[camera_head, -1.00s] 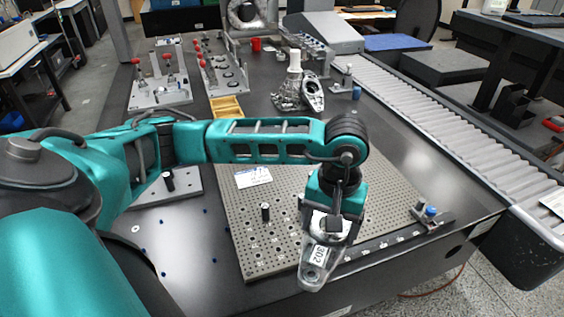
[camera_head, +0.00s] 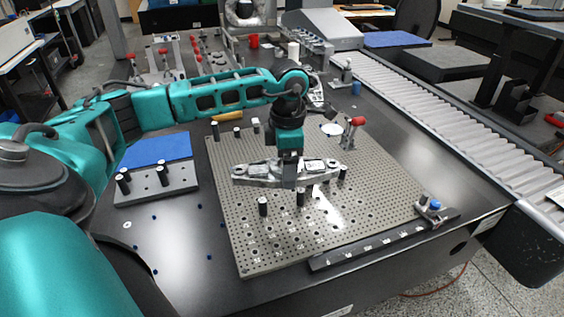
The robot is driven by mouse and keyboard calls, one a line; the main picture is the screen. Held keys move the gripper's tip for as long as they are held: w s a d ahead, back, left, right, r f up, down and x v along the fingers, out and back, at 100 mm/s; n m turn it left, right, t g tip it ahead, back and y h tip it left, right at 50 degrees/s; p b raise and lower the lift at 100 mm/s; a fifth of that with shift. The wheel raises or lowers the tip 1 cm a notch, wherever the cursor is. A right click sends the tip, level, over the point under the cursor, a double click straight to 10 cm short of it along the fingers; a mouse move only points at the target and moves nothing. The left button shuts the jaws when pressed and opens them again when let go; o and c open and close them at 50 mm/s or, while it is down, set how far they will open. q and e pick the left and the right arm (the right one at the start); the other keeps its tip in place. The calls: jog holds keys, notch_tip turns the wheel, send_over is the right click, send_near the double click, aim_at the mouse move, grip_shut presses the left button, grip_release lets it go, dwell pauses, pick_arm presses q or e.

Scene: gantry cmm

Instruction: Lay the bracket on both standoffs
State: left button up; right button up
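The bracket (camera_head: 258,173) is a long grey metal part with a rounded end at each side. It lies crosswise and about level above the perforated plate (camera_head: 380,203). My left gripper (camera_head: 289,181) points down at its middle and appears shut on it; the fingertips are partly hidden. Black standoffs stand upright on the plate: one (camera_head: 263,207) at front left, one (camera_head: 300,198) below the gripper, and one (camera_head: 342,173) by the bracket's right end. I cannot tell whether the bracket touches any of them. My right gripper is not in view.
A grey block (camera_head: 183,181) with black posts and a blue pad (camera_head: 158,150) sits left of the plate. A red-topped clamp (camera_head: 352,130) stands at the plate's back right. A blue-knobbed fixture (camera_head: 434,207) is at its right corner. The front right of the plate is clear.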

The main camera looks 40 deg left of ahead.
pick_arm(q)
jog(key=a+n, duration=0.2)
jog(key=n, duration=0.1)
jog(key=b, duration=0.6)
send_over(301, 199)
jog(key=s+a, duration=0.3)
jog(key=s, duration=0.1)
jog(key=shift+f, duration=3.4)
jog(key=shift+w+r, duration=0.2)
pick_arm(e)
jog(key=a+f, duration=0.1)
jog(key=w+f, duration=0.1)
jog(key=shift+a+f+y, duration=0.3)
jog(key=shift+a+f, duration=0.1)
pick_arm(q)
jog(key=shift+p, duration=0.55)
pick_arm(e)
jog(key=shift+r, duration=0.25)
pick_arm(q)
jog(key=shift+f+b, duration=0.35)
jog(key=shift+f, duration=0.15)
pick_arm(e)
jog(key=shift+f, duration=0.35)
pick_arm(q)
jog(key=o, duration=1.2)
jog(key=shift+o, duration=0.7)
jog(key=shift+f, duration=0.1)
